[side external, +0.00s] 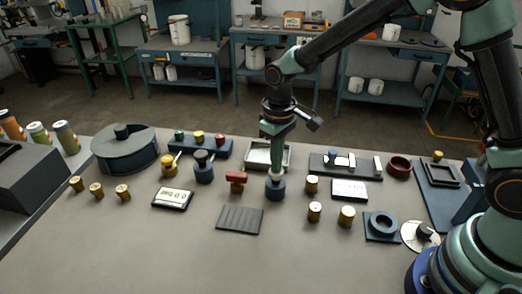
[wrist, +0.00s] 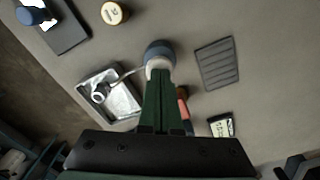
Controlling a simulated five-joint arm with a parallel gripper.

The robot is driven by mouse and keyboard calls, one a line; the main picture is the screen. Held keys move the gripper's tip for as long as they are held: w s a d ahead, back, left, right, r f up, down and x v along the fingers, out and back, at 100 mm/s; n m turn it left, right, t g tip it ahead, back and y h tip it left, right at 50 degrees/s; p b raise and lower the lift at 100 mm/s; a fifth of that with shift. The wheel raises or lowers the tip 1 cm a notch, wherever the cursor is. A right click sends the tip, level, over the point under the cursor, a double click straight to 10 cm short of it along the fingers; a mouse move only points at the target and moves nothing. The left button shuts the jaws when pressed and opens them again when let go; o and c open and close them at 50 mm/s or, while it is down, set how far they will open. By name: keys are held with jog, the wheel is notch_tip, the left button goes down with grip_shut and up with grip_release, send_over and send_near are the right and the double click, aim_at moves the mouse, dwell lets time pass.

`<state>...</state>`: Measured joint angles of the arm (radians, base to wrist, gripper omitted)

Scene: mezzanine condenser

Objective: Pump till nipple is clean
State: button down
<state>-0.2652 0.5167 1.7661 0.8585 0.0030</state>
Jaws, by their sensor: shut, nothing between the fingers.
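A dark blue round pump-like body (side external: 275,190) with a pale top stands on the table; it also shows in the wrist view (wrist: 158,50). My gripper (side external: 274,166) points straight down with its fingers together directly over the pale top. In the wrist view the shut fingertips (wrist: 159,74) overlap the pale top; I cannot tell whether they touch it. A thin tube runs from the body to a small fitting with a white ring (wrist: 98,95) over a shallow metal tray (wrist: 121,101). I cannot make out a nipple or any dirt on it.
A red-topped brass piece (side external: 236,180) stands close left of the body. A ribbed grey mat (side external: 240,220) and a small display (side external: 173,198) lie in front. Brass cylinders (side external: 311,184) stand to the right. The front of the table is clear.

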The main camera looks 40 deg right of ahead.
jog(key=shift+f, duration=0.95)
jog(key=shift+r, duration=2.9)
